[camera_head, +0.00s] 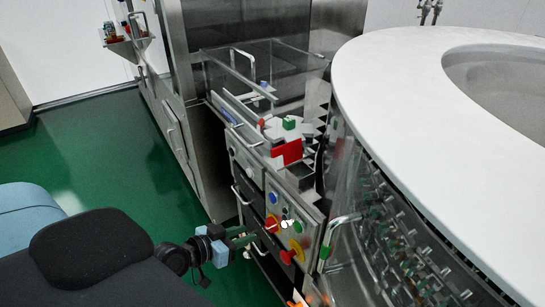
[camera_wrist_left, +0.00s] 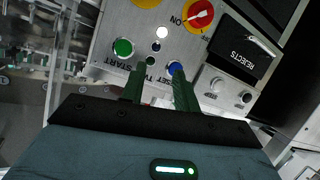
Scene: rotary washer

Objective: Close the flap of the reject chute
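In the left wrist view a black rectangular chute front (camera_wrist_left: 243,47) marked REJECTS, upside down in the picture, sits in the steel panel at the upper right. A pale metal handle lies along its upper edge. I cannot tell how far its flap stands open. My left gripper (camera_wrist_left: 158,72) is open and empty, its two dark green fingers apart. The fingertips point at the button panel, left of and below the chute. In the head view my left gripper (camera_head: 243,240) is low at the machine's front, left of the buttons. My right gripper is in neither view.
The control panel (camera_head: 287,225) carries colored buttons and a red knob on yellow. A green START button (camera_wrist_left: 123,47) and a blue button (camera_wrist_left: 175,68) are close to my fingertips. A round white table (camera_head: 390,65) stands at the right. Green floor is clear at the left.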

